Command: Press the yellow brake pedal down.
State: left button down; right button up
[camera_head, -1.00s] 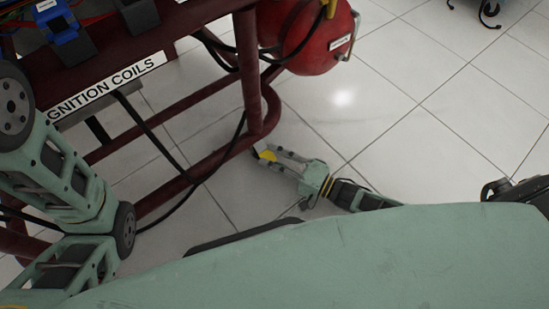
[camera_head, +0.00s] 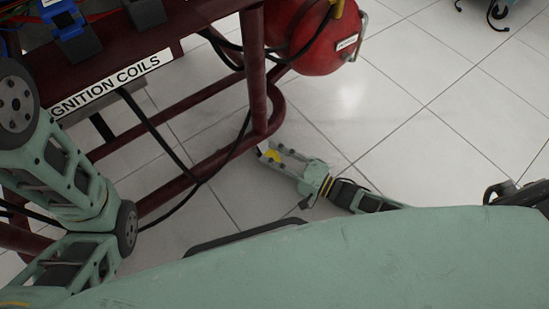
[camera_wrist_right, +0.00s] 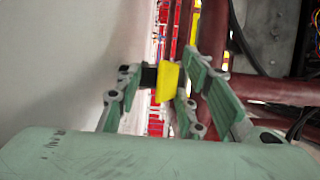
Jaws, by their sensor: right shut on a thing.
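The yellow brake pedal (camera_wrist_right: 167,82) sits between the two fingers of my right gripper (camera_wrist_right: 160,78) in the right wrist view. The fingers appear closed on it from both sides. In the head view the right gripper (camera_head: 270,154) is low near the floor, beside the lower corner of the dark red frame, with a bit of the yellow pedal (camera_head: 272,156) showing between its fingers. The pedal's mount is mostly hidden. My left arm shows at the left of the head view, but its gripper is not in view.
The dark red tubular frame (camera_head: 257,75) carries an "IGNITION COILS" label (camera_head: 112,84) and a black cable. A red tank (camera_head: 318,40) is mounted above the right gripper. Tiled floor (camera_head: 430,150) is open to the right.

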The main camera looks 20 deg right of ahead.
jog(key=shift+s+d+f, duration=0.15)
jog(key=shift+s+f, duration=0.15)
jog(key=shift+f, duration=0.1)
jog(key=shift+s+d, duration=0.15)
jog(key=shift+s, duration=0.05)
jog(key=v, duration=0.7)
jog(key=r+v, duration=0.1)
jog(key=v, duration=0.3)
jog(key=shift+d, duration=0.15)
jog(key=shift+w, duration=0.1)
